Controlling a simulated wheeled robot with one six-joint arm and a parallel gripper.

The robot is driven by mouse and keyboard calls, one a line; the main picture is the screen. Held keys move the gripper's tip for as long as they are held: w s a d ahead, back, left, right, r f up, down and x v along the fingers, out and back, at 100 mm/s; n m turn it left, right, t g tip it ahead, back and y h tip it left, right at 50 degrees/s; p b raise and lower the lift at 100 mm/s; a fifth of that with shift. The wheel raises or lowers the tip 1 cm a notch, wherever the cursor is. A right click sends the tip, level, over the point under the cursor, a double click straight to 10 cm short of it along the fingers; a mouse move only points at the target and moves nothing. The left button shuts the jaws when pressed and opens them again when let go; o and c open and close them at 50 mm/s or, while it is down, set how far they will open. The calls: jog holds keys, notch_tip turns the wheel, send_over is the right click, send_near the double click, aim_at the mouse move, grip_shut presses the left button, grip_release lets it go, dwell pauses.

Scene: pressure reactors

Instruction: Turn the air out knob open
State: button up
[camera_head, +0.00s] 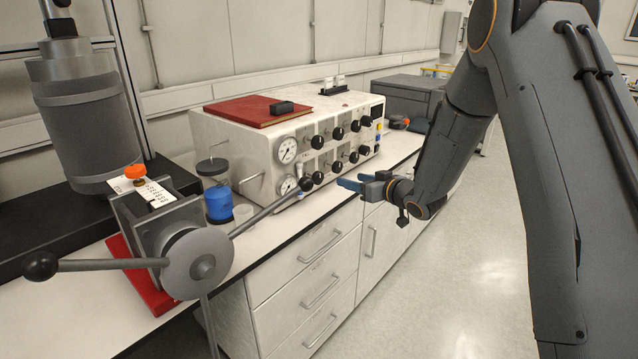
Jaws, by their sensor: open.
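A white control box (228,135) stands on the bench. Its front panel carries two round dials and two rows of black knobs (338,133). The labels are too small to read, so I cannot tell which one is the air out knob. My gripper (349,181), with blue fingers, is open and empty. It is in front of the panel, below the lower knob row, and appears apart from the knobs. It points left toward the box.
A reactor with a long lever handle (203,262) and black ball ends stands at the front left; one ball end overlaps the panel's lower left in view. A red book (245,112) lies on the box. A blue-filled bottle (217,200) stands beside it. Floor on the right is clear.

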aim_at(320, 178)
jog(key=shift+w+a+f+n+g+y+p, duration=0.35)
jog(key=shift+w+a+y, duration=0.45)
jog(key=shift+a, duration=1.05)
jog(key=shift+w+a+f+n+g+y+p, duration=0.15)
jog(key=shift+w+a+n+y, duration=0.35)
jog(key=shift+a+y, duration=0.9)
jog(key=shift+w+a+f+n+g+y+p, duration=0.1)
jog(key=shift+w+a+f+n+y, duration=0.45)
jog(key=shift+a, duration=1.7)
jog(key=shift+w+r, duration=0.2)
jog(key=shift+r, duration=0.05)
jog(key=c, duration=1.1)
jog(key=shift+o, duration=0.2)
